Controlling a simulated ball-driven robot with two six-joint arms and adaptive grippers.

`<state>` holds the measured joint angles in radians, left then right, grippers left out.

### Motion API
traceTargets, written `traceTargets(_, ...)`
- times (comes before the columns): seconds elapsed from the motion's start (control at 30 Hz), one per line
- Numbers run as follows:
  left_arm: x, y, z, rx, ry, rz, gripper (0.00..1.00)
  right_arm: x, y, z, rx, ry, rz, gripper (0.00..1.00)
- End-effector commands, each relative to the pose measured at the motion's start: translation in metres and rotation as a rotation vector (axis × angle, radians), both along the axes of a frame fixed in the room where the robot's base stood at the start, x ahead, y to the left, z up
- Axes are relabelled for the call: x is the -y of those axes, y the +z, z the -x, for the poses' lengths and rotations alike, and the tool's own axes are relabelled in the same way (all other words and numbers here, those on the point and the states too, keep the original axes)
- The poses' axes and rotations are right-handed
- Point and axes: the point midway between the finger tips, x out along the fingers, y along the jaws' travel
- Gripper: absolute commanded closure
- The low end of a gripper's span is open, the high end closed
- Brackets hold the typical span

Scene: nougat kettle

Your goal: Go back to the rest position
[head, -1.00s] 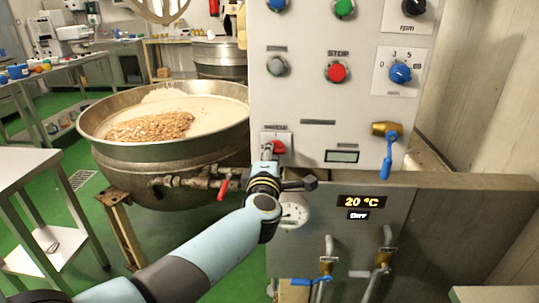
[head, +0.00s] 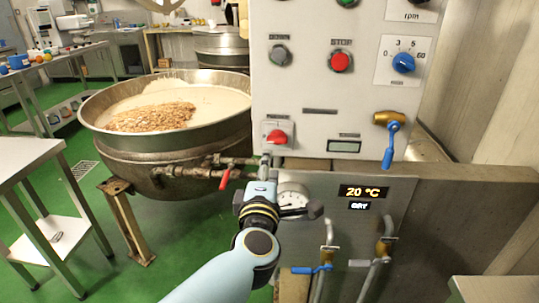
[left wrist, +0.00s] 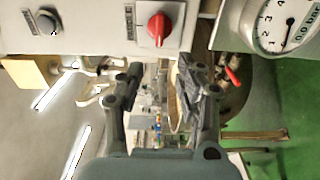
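My left gripper (head: 265,168) stands in front of the control cabinet, just below the red rotary switch (head: 277,137) and apart from it as far as I can see. In the left wrist view my left gripper (left wrist: 160,82) shows two dark fingers spread apart with nothing between them. The red switch (left wrist: 159,28) sits above the fingers there, on the panel's edge. The pressure gauge (head: 292,196) is right beside the gripper and partly hidden by it. My right gripper is not in view.
The kettle (head: 170,150) with nuts and pale mass stands left of the cabinet (head: 330,110). A red-handled valve (head: 224,180) is close to the gripper. Blue-handled valves (head: 388,158) and taps (head: 312,269) are to the right. A steel table (head: 25,155) stands at left.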

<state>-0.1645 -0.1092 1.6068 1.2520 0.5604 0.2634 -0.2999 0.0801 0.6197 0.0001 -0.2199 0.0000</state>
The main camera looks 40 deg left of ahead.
Motion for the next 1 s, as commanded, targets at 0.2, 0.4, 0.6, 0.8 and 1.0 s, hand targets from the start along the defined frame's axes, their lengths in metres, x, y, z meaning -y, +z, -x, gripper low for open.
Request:
traceTargets(0.2, 0.010, 0.000, 0.016, -0.001, 0.000, 0.001, 0.64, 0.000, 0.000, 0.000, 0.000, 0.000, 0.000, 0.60)
traceTargets(0.4, 0.010, 0.000, 0.016, 0.000, 0.000, 0.000, 0.64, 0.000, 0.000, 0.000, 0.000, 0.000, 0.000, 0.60)
traceTargets(0.6, 0.010, 0.000, 0.016, 0.000, 0.000, 0.000, 0.64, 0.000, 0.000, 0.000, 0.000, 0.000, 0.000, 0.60)
traceTargets(0.8, 0.010, -0.006, 0.017, -0.003, -0.001, -0.002, 0.64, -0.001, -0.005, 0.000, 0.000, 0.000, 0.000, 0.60)
traceTargets(1.0, 0.005, -0.106, 0.036, -0.154, -0.060, -0.114, 0.64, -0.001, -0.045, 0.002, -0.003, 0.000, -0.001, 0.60)
